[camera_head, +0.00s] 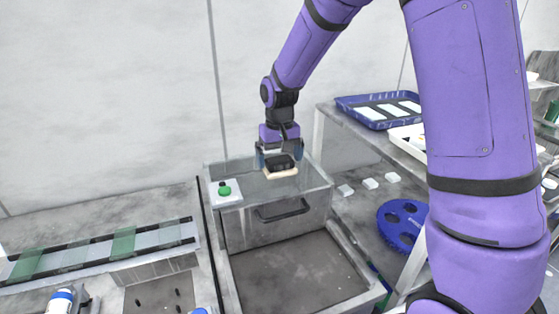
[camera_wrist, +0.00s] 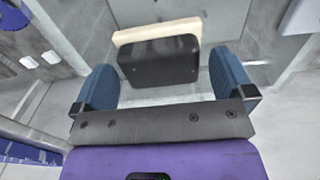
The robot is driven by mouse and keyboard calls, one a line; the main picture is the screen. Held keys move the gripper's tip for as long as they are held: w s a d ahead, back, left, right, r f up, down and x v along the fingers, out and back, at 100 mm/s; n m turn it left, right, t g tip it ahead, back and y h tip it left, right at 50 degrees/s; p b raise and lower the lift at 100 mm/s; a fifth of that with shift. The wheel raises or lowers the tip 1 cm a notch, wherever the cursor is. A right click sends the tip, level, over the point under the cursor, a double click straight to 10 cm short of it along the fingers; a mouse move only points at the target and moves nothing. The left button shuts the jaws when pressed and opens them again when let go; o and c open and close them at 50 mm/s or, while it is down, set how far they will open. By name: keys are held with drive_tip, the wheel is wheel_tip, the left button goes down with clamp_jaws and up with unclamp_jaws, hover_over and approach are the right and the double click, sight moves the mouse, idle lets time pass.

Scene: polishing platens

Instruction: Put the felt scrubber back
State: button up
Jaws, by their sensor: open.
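The felt scrubber (camera_head: 281,173) has a black body and a cream felt pad. In the head view it is just below my gripper (camera_head: 279,160), over the grey see-through box (camera_head: 310,205) with a dark handle. In the wrist view the scrubber (camera_wrist: 158,60) lies between the two blue fingers of my gripper (camera_wrist: 163,82), slightly ahead of them. A gap shows between each finger and the black body, so the gripper is open around it and not clamped. What the scrubber rests on is hidden.
A green button (camera_head: 224,190) on a white block sits at the box's left corner. A grey shelf on the right holds a blue tray (camera_head: 374,117) with white pieces. A blue disc with holes (camera_head: 402,226) stands below it.

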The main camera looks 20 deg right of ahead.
sight(280, 159)
wheel_tip(280, 159, up, 10)
drive_tip(key=s+d+r+t, duration=0.1)
drive_tip(key=s+d+r, duration=0.1)
drive_tip(key=s+r, duration=0.5)
drive_tip(key=s+d+r+t, duration=0.1)
drive_tip(key=s+d+t, duration=0.1)
drive_tip(key=s, duration=0.9)
drive_tip(key=s+d+r+t, duration=0.1)
drive_tip(key=s+d+t, duration=0.1)
drive_tip(key=s, duration=1)
drive_tip(key=shift+d+r, duration=0.35)
drive_tip(key=shift+d, duration=0.1)
